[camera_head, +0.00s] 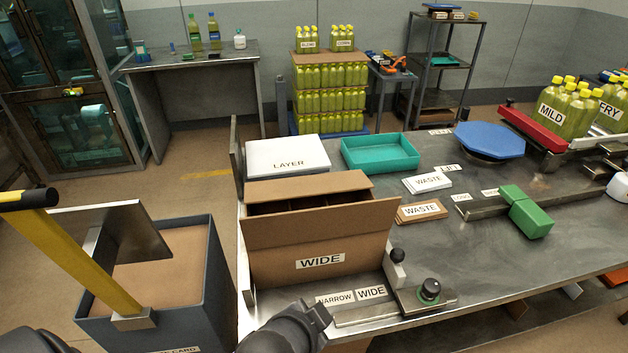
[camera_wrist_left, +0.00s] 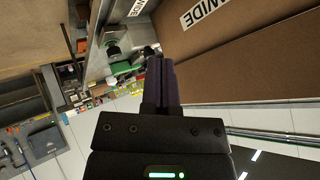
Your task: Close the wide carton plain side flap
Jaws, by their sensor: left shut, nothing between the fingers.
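The wide carton (camera_head: 281,266) stands on the near left of the metal table, with a WIDE label on its near face. Its near flap (camera_head: 320,224) stands up and flares slightly outward. Its far flap (camera_head: 310,186) slants at the back, and dark compartments show in the gap between the two. My left gripper (camera_head: 322,314) is low in front of the near face. It is shut and empty, and its fingers (camera_wrist_left: 161,82) show beside the brown carton wall (camera_wrist_left: 225,50) in the left wrist view. Contact is not visible. My right gripper is not in view.
A black knob fixture (camera_head: 429,291) and NARROW and WIDE labels (camera_head: 371,292) lie just right of the gripper. A white LAYER stack (camera_head: 287,155) and a teal tray (camera_head: 380,153) stand behind the carton. A grey bin (camera_head: 215,290) with a yellow bar stands left.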

